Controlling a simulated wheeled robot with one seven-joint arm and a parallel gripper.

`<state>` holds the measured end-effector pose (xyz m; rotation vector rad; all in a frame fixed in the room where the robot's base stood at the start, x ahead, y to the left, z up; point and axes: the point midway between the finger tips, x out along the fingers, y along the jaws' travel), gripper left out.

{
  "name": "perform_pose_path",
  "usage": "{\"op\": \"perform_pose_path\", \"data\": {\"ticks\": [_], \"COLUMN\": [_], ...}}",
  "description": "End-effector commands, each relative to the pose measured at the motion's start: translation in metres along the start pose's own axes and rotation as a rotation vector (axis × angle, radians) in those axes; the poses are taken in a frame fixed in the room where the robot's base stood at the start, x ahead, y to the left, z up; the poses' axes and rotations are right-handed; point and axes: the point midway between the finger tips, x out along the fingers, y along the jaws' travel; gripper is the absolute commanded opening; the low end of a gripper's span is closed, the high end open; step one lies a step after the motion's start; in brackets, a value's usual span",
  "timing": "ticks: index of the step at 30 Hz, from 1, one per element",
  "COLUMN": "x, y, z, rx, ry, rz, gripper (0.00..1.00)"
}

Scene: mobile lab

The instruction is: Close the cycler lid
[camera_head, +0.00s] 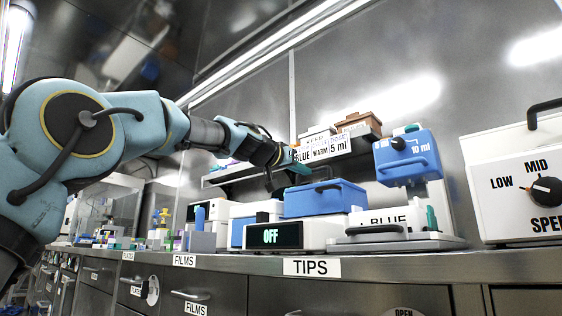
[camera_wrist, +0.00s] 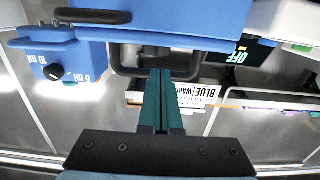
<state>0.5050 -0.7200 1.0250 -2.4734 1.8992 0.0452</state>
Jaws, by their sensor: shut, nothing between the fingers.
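A large blue surface (camera_wrist: 200,22) fills the top of the wrist view. Whether the lid is hinged fully up cannot be told. My gripper (camera_head: 300,168) is above the blue part; its teal fingers (camera_wrist: 160,73) are shut and empty, tips near a dark loop-shaped handle (camera_wrist: 118,62). Contact cannot be told.
A blue box marked 10 ml (camera_head: 407,157) hangs right of the blue part. A shelf sign reading BLUE WARM (camera_head: 322,149) is close behind my gripper. A white device with a speed knob (camera_head: 520,190) stands far right. Racks and bottles crowd the counter (camera_head: 400,262) at left.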

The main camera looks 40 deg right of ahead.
Motion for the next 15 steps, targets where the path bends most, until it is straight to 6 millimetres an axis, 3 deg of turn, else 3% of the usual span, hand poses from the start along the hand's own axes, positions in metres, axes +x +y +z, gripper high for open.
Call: {"op": "perform_pose_path", "data": {"ticks": [2, 3, 15], "x": [0.000, -0.007, -0.063], "y": [0.002, 0.000, 0.000], "z": [-0.018, -0.006, 0.016], "rx": [0.002, 0.001, 0.004], "ry": [0.006, 0.006, 0.011], "rz": [-0.001, -0.005, -0.009], "gripper": [0.00, 0.00, 0.00]}}
